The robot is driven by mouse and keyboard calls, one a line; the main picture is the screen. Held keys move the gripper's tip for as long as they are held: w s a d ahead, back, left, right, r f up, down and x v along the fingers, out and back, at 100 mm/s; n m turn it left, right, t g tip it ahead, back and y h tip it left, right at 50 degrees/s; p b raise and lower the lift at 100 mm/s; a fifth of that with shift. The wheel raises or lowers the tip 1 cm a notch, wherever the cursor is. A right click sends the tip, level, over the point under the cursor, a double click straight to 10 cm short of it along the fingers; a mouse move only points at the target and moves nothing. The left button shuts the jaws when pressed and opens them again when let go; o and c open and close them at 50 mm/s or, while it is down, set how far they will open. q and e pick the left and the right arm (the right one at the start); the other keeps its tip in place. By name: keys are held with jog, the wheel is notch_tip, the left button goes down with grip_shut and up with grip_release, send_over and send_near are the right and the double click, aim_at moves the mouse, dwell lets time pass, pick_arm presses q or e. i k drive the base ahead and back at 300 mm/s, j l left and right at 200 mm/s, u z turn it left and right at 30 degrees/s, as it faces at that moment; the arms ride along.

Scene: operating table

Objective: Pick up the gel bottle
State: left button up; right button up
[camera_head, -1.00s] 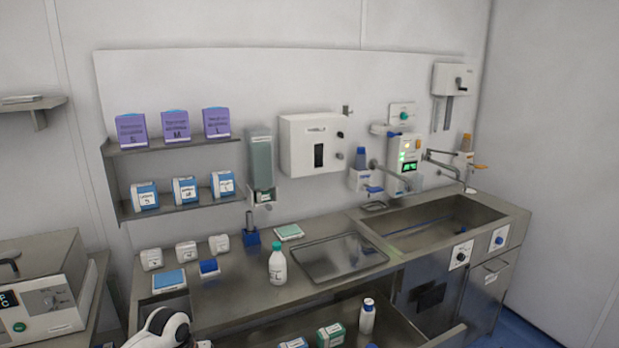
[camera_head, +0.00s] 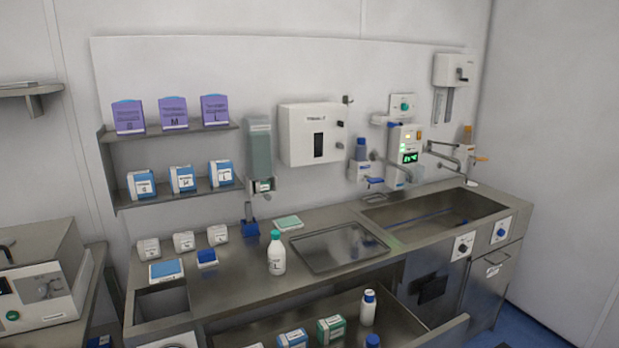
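A white bottle with a green cap (camera_head: 277,254) stands upright on the steel counter, left of a shallow rectangular tray. A second white bottle with a blue cap (camera_head: 368,308) stands in the open drawer below the counter. The labels are too small to read, so I cannot tell which one is the gel bottle. Neither gripper shows. Only a small white rounded piece at the bottom left edge, seemingly part of my arm, is in view, well apart from both bottles.
The open drawer (camera_head: 458,325) juts out in front and also holds small boxes (camera_head: 330,329). Small white boxes (camera_head: 184,242) and a blue-topped box (camera_head: 166,271) stand left on the counter. The shallow tray (camera_head: 340,248) and sink (camera_head: 435,216) lie right. A dispenser (camera_head: 259,150) hangs behind.

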aim_at(276, 250)
jog(key=i+l+u, duration=0.1)
jog(key=l, duration=0.25)
jog(key=i+l+u, duration=0.1)
jog(key=i+l, duration=0.2)
jog(key=i+l+u, duration=0.1)
jog(key=l, duration=0.4)
jog(key=i, duration=0.1)
